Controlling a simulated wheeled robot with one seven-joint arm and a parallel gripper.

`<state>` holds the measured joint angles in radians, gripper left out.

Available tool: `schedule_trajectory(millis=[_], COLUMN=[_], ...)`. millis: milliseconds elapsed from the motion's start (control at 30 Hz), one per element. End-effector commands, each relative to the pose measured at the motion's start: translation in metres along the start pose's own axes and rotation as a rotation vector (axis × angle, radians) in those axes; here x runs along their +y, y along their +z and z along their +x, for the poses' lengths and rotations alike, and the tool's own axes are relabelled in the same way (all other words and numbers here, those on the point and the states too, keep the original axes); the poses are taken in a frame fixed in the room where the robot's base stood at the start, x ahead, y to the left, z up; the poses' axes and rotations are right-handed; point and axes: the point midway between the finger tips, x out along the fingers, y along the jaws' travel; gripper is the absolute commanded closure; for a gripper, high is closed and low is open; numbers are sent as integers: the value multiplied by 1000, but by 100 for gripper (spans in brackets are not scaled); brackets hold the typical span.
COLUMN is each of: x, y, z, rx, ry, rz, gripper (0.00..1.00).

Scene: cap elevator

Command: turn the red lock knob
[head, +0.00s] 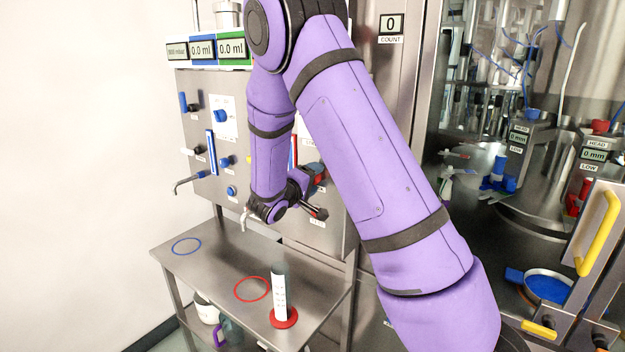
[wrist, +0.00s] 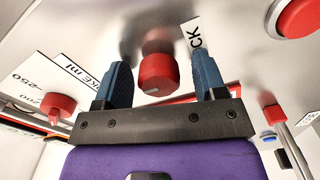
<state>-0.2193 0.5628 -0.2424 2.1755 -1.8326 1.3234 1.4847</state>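The red lock knob (wrist: 157,75) sticks out of the steel panel in the wrist view, beside a white label of which "CK" can be read. My gripper (wrist: 163,64) is open, with one blue finger on each side of the knob. A gap shows between the knob and each finger, so neither finger appears to touch it. In the head view my purple arm covers much of the panel there, and the knob cannot be made out clearly.
In the wrist view, another red knob (wrist: 58,108) is at left and a large red button (wrist: 298,15) at upper right. In the head view, a steel bench (head: 215,262) below the panel carries a labelled cylinder (head: 279,292) on a red base.

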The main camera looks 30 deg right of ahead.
Motion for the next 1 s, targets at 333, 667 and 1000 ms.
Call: schedule_trajectory(millis=[333,667,1000], x=[0,0,0], y=[-1,-1,0], z=[-8,-65,-105], rx=[3,4,1], ry=[0,-1,0], rz=[1,0,0], gripper=[35,35,35])
